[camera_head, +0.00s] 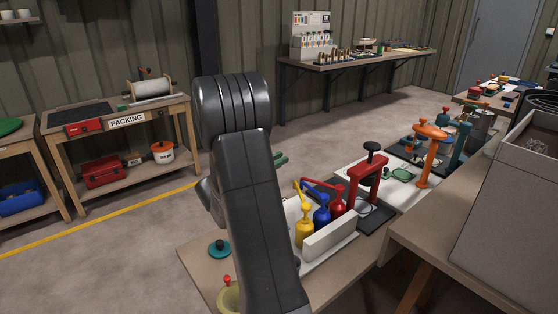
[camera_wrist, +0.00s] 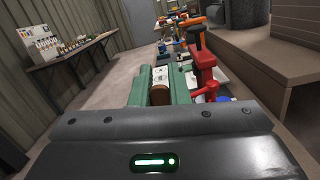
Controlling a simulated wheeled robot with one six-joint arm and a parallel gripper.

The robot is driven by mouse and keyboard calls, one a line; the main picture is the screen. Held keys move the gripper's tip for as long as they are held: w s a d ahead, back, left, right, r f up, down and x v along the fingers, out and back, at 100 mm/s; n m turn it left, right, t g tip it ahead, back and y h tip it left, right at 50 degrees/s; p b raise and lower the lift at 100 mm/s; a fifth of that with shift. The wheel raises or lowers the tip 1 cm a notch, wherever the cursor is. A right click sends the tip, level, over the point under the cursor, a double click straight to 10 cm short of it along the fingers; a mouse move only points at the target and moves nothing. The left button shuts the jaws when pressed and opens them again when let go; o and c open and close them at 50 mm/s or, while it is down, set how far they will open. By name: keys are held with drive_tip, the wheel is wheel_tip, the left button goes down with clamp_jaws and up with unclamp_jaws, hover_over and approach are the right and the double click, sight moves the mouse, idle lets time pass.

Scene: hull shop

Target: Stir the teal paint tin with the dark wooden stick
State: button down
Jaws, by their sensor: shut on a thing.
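My gripper (camera_wrist: 161,84) has green fingers, shut on a brown rounded piece (camera_wrist: 160,95) that looks like the end of the dark wooden stick. The rest of the stick is hidden. In the head view only a little of my gripper's green (camera_head: 280,158) shows behind my dark arm, above and behind the bench. I cannot make out a teal paint tin for certain. A round teal item with a dark knob (camera_head: 219,248) lies on the near left of the bench, away from my gripper. My arm hides part of the bench.
Yellow (camera_head: 304,230), blue (camera_head: 322,210) and red (camera_head: 338,205) pump bottles stand in a white tray beside a red press (camera_head: 367,180). An orange stand (camera_head: 428,150) rises farther along. A grey bin (camera_head: 515,200) is at the right. Open floor lies left.

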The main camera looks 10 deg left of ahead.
wheel_tip(320, 180, down, 11)
drive_tip(key=b, duration=0.7)
drive_tip(key=shift+w, duration=0.15)
drive_tip(key=shift+r, duration=0.1)
drive_tip(key=shift+a, duration=0.1)
idle(0.4)
